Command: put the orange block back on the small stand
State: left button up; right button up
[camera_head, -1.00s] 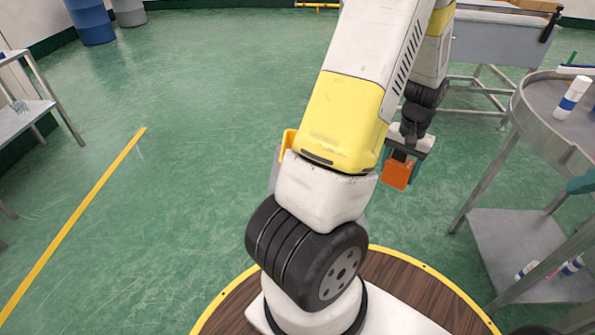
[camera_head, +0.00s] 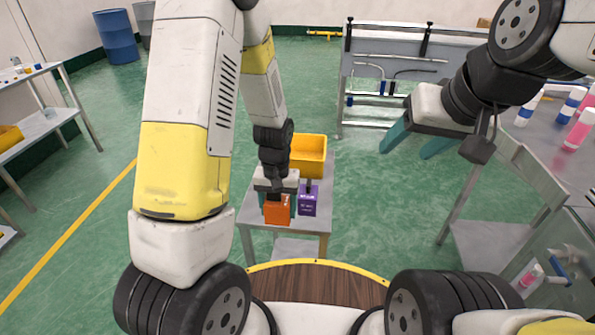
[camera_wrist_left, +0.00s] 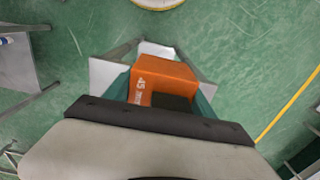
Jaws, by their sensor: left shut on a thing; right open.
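The orange block (camera_head: 278,209) is held in my left gripper (camera_head: 277,205), whose teal fingers are shut on its sides. The left wrist view shows the block (camera_wrist_left: 162,77) between the fingers (camera_wrist_left: 163,92), with white lettering on its side. In the head view the block overlaps the front left part of the small grey stand (camera_head: 319,219); I cannot tell whether it touches the top. The stand's pale top (camera_wrist_left: 108,75) also shows around the block in the wrist view. My right gripper (camera_head: 413,146) is open and empty, raised right of the stand.
A purple block (camera_head: 308,200) stands on the stand just right of the orange block. A yellow bin (camera_head: 309,156) sits behind them. A table with bottles (camera_head: 580,130) is at the right, a shelf (camera_head: 45,125) at the left. Green floor around the stand is clear.

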pick_arm(q)
jog(key=shift+s+d+f, duration=0.2)
jog(key=shift+s+d, duration=0.05)
jog(key=shift+s, duration=0.3)
jog(key=shift+s+d+f, duration=0.2)
jog(key=shift+s+d, duration=0.05)
jog(key=shift+s, duration=0.25)
jog(key=shift+f, duration=0.2)
jog(key=w+a, duration=0.2)
jog(key=w, duration=0.2)
jog(key=w+a+f, duration=0.1)
jog(key=w+a, duration=0.1)
jog(key=w, duration=0.2)
jog(key=w+a, duration=0.2)
jog(key=w, duration=0.3)
jog(key=shift+w+f, duration=0.1)
jog(key=shift+f, duration=0.1)
jog(key=shift+w+a+f, duration=0.1)
jog(key=shift+w+f, duration=0.05)
jog(key=shift+f, duration=0.75)
jog(key=shift+w+a+f, duration=0.1)
jog(key=shift+w+f, duration=0.05)
jog(key=shift+f, duration=0.7)
jog(key=shift+f, duration=0.15)
jog(key=o, duration=1.8)
jog(key=shift+o, duration=0.2)
